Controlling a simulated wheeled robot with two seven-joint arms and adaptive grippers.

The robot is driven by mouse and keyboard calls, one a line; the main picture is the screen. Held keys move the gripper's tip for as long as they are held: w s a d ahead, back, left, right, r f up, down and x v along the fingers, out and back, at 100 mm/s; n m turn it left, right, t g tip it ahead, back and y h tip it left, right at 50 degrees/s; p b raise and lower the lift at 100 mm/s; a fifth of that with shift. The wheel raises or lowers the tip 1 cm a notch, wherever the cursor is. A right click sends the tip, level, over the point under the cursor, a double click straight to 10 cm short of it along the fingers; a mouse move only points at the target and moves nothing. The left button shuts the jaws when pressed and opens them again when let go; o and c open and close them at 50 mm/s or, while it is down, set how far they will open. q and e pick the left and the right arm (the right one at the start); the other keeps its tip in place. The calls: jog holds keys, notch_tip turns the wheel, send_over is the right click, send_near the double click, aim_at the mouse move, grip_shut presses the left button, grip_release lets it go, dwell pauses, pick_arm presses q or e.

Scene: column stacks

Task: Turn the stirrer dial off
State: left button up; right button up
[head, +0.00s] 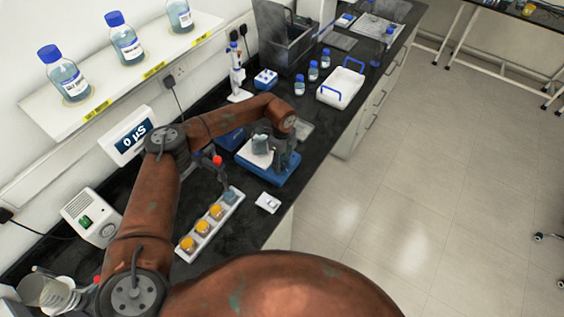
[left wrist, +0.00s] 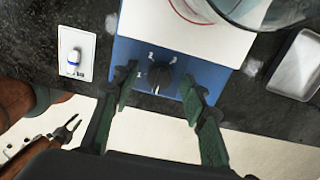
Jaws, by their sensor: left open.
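The stirrer (head: 282,174) has a blue body and a white top plate, and stands near the front edge of the black bench. Its black dial (left wrist: 160,75) is on the blue front part in the left wrist view. A glass vessel (head: 261,143) is on the top plate. My left gripper (head: 287,155) is over the front of the stirrer. In the left wrist view its green-padded fingers (left wrist: 158,78) are apart, one to each side of the dial. I cannot tell if they touch it. A small dark pronged end (left wrist: 66,131), probably my right gripper, shows low at the left.
A white plate with a small switch (head: 268,202) lies beside the stirrer. A white rack of orange-capped jars (head: 207,235) is nearer. A shallow tray (left wrist: 299,65) is on the stirrer's other side. Bottles and a white blue-handled tray (head: 341,87) stand farther along the bench.

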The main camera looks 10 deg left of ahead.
aim_at(282, 163)
pick_arm(q)
notch_tip(282, 163, up, 12)
dwell(0.6)
dwell(0.5)
